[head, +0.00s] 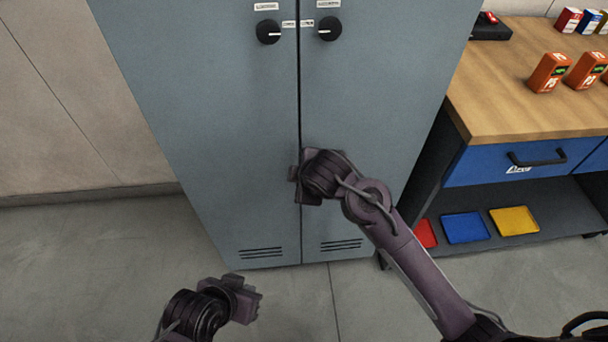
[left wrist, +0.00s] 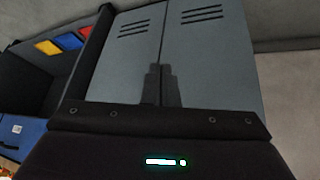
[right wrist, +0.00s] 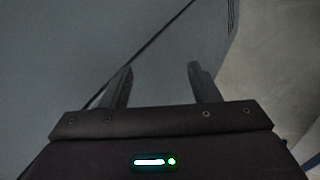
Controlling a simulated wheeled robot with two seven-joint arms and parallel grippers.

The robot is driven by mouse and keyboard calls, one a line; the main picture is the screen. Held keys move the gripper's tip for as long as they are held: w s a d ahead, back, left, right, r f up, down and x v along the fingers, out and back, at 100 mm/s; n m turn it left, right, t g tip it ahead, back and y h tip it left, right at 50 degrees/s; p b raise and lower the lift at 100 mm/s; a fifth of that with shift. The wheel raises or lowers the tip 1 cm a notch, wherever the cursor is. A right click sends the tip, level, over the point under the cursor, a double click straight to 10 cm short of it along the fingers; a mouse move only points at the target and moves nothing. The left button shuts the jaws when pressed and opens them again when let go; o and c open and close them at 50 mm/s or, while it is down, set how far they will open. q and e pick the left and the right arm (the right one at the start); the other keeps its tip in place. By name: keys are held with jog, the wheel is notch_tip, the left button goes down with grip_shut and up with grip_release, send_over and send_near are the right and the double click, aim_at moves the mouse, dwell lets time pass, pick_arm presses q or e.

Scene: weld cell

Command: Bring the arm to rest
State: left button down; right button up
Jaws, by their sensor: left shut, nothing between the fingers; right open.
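My left gripper (head: 252,298) is low at the bottom left of the head view, in front of the cabinet's foot. In the left wrist view its fingers (left wrist: 164,84) are together and empty. My right gripper (head: 297,184) is in front of the lower middle of the grey cabinet (head: 230,130), near the seam between its doors. In the right wrist view its fingers (right wrist: 160,84) stand apart with nothing between them. I cannot tell whether the right gripper touches the cabinet. Both cabinet doors look shut.
A workbench (head: 530,85) stands on the right with orange devices (head: 549,72) on top and a blue drawer (head: 500,165). Red, blue (head: 465,227) and yellow trays (head: 514,220) lie on its lower shelf. The floor (head: 100,260) at the left is clear.

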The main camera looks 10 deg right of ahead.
pick_arm(q)
jog(key=shift+r, duration=0.15)
pick_arm(e)
jog(key=shift+d+f, duration=0.15)
jog(key=shift+f, duration=0.35)
